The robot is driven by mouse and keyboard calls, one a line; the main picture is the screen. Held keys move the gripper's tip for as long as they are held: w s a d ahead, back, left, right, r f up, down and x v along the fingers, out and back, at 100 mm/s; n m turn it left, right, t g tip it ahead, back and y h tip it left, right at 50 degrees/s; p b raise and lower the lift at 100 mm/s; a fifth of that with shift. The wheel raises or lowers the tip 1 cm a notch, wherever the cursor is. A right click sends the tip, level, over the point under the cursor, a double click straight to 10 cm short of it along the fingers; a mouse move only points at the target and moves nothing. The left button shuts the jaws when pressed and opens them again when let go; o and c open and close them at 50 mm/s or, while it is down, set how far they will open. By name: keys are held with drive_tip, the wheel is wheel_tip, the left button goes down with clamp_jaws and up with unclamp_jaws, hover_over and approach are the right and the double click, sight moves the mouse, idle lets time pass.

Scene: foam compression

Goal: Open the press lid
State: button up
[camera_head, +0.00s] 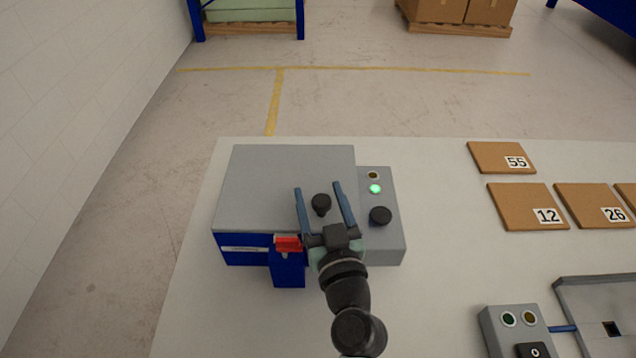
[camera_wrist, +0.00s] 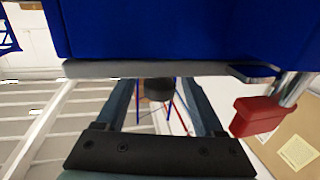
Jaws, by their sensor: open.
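The press (camera_head: 245,250) is a blue box at the left of the table, with a flat grey lid (camera_head: 280,170) lying shut on top. A black knob (camera_head: 321,203) stands on the lid near its right side. My gripper (camera_head: 318,187) is open over the lid, with one blue-grey finger on each side of the knob in the head view. In the wrist view the knob (camera_wrist: 158,90) also shows between the fingers (camera_wrist: 160,82), with no clear grip on it. A red latch handle (camera_head: 288,243) sits at the press front; it also shows in the wrist view (camera_wrist: 262,115).
A grey control box (camera_head: 393,235) with a lit green lamp and black dial adjoins the press on its right. Brown numbered foam sheets (camera_head: 525,205) lie at the right. A second small box (camera_head: 515,325) and grey plate (camera_head: 600,290) are front right. Mid-table is clear.

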drive_tip(key=shift+x, duration=1)
clamp_jaws()
idle(0.8)
